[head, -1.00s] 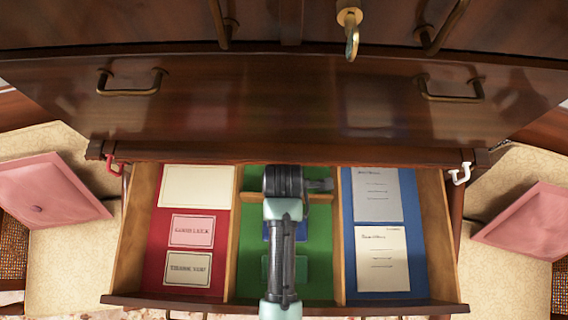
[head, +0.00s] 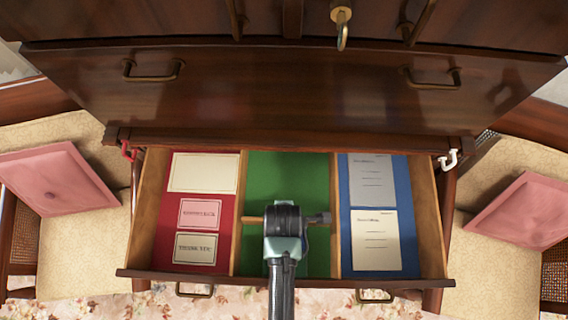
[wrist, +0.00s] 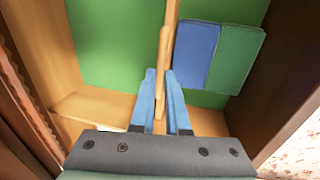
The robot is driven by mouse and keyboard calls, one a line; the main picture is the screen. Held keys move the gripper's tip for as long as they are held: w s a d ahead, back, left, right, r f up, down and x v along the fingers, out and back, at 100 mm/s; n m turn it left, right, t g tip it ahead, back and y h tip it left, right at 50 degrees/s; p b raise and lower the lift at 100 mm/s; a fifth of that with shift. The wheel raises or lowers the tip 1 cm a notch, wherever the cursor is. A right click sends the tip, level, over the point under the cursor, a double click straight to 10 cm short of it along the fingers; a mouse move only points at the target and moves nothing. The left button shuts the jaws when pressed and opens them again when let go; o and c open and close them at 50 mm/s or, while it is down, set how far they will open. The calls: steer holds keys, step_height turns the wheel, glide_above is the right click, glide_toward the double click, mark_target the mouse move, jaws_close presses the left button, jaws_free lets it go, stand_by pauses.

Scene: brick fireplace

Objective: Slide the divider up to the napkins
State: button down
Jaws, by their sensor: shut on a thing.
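The open drawer's middle compartment has a green floor (head: 290,175). A thin wooden divider (head: 250,219) lies across it; in the wrist view the divider (wrist: 167,40) runs up from between my fingers. My gripper (head: 285,222) is shut on the divider, with a blue finger on each side (wrist: 160,80). The napkins show in the wrist view: a folded blue one (wrist: 196,52) beside a folded green one (wrist: 235,58). The blue napkin lies right beside the divider; I cannot tell whether they touch. In the head view my gripper and arm largely hide the napkins.
The left compartment holds cards on red (head: 199,215); the right one holds papers on blue (head: 375,240). Wooden partitions (head: 239,195) flank the middle. The cabinet front (head: 290,85) overhangs the drawer's back. Chairs with pink cushions stand at both sides.

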steer(key=c, duration=0.9)
jaws_free()
steer(key=r, duration=0.4)
steer(key=s+r, duration=0.1)
steer(key=r, duration=0.3)
steer(key=s+r+b, duration=0.1)
steer(key=r, duration=0.3)
steer(key=shift+s+r, duration=0.2)
steer(key=shift+r, duration=0.15)
